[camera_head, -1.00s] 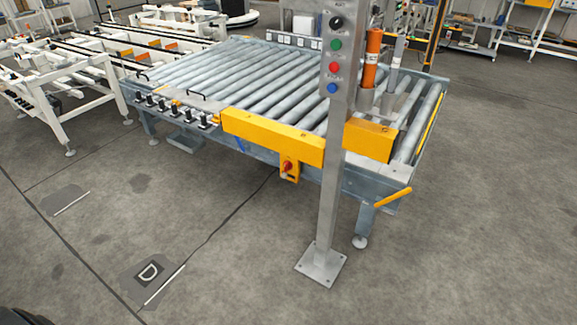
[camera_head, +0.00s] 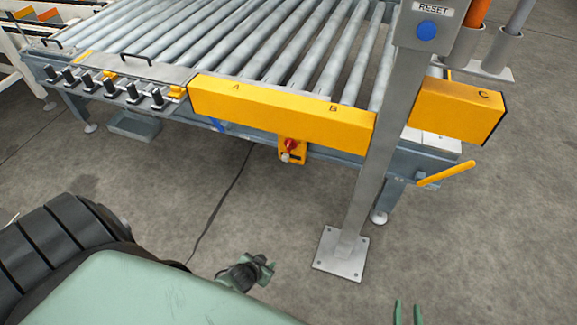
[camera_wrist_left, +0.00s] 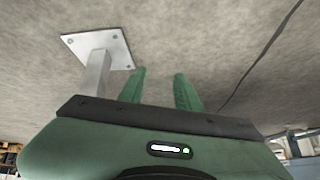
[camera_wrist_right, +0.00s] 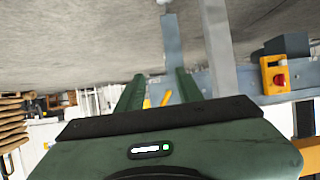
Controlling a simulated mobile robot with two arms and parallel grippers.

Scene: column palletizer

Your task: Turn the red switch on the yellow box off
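The small yellow box (camera_head: 302,155) hangs under the front edge of the roller conveyor, below the long yellow panel. Its red switch (camera_head: 291,144) is on its front face; I cannot read its position. In the right wrist view the yellow box (camera_wrist_right: 267,66) and red switch (camera_wrist_right: 280,80) show at the upper right, beyond my right gripper (camera_wrist_right: 158,85). My left gripper (camera_head: 258,270) is in front of and below the box, apart from it, open and empty in the left wrist view (camera_wrist_left: 160,82). My right gripper (camera_head: 408,312) is open and empty at the bottom, its fingertips showing.
A grey post (camera_head: 375,180) on a floor plate (camera_head: 341,254) stands right of the box and carries a panel with a blue button (camera_head: 426,30). A yellow handle (camera_head: 446,174) juts out at the right. The floor before the box is mostly clear.

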